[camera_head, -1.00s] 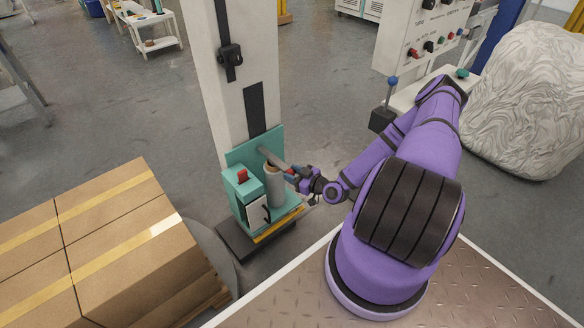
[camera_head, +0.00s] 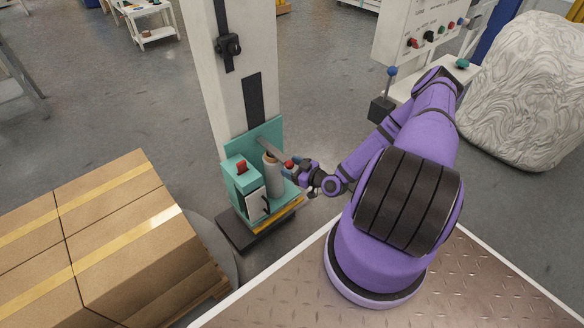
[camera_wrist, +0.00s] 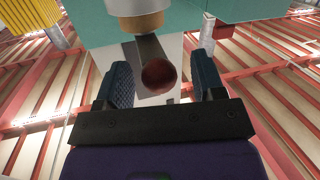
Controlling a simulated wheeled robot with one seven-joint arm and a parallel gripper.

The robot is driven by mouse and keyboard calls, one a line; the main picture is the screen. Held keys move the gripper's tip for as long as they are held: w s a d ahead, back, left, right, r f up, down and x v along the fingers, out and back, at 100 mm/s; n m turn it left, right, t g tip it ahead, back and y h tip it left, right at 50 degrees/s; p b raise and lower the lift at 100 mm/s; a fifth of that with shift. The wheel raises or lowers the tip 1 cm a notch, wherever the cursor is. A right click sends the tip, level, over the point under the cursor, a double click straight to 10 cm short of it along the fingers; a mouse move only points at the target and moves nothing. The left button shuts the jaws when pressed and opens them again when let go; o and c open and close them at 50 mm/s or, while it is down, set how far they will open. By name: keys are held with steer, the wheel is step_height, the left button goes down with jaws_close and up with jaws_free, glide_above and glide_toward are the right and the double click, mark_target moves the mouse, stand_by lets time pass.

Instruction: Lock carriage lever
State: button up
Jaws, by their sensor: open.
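The carriage lever is a grey bar (camera_head: 273,149) on the teal carriage (camera_head: 241,186) of the wrapping column, with a round red knob (camera_head: 289,163) at its free end. In the wrist view the lever points toward the camera and its dark red knob (camera_wrist: 158,76) sits between the two blue finger pads. My gripper (camera_head: 294,170) is open around the knob, and gaps show on both sides (camera_wrist: 164,82). A film roll (camera_head: 272,176) stands upright on the carriage beside the lever. A red button (camera_head: 241,167) tops the carriage's left box.
Taped cardboard boxes (camera_head: 110,235) stand on a pallet at the left. The white column (camera_head: 225,90) rises behind the carriage. A control panel (camera_head: 425,30) with buttons is at the upper right, beside a crumpled pale bundle (camera_head: 525,95). Grey floor in between is open.

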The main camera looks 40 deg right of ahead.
steer(key=v, duration=1)
steer(key=shift+s, duration=0.4)
steer(key=shift+d, duration=0.15)
